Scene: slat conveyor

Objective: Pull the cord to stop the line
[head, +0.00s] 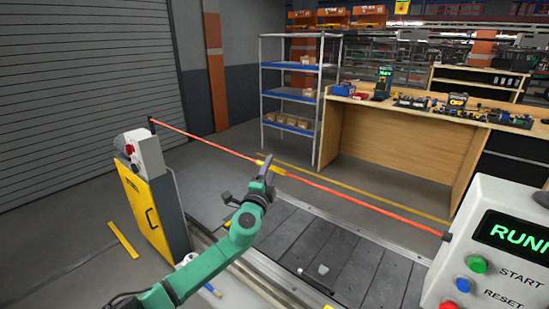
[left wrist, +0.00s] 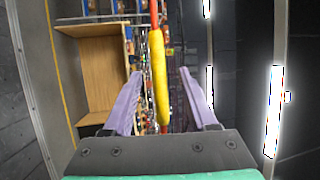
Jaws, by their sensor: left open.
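The orange-red cord (head: 360,202) runs across the head view from a post beside the yellow cabinet to the control box. It has a yellow sleeve (head: 277,170) near its middle. My left gripper (head: 266,168) is at this sleeve, with its arm reaching in from below. In the left wrist view the yellow sleeve (left wrist: 160,88) lies lengthwise between the two purple fingers of the left gripper (left wrist: 160,73). The fingers are open, with a gap on each side of the sleeve. My right gripper is not in view.
The control box (head: 480,225) at the right has a green display reading "RUNN", cut off by the edge, and START and RESET buttons. A yellow cabinet (head: 150,212) stands at left. The dark slat conveyor (head: 345,262) lies below the cord. A wooden bench (head: 400,145) stands behind.

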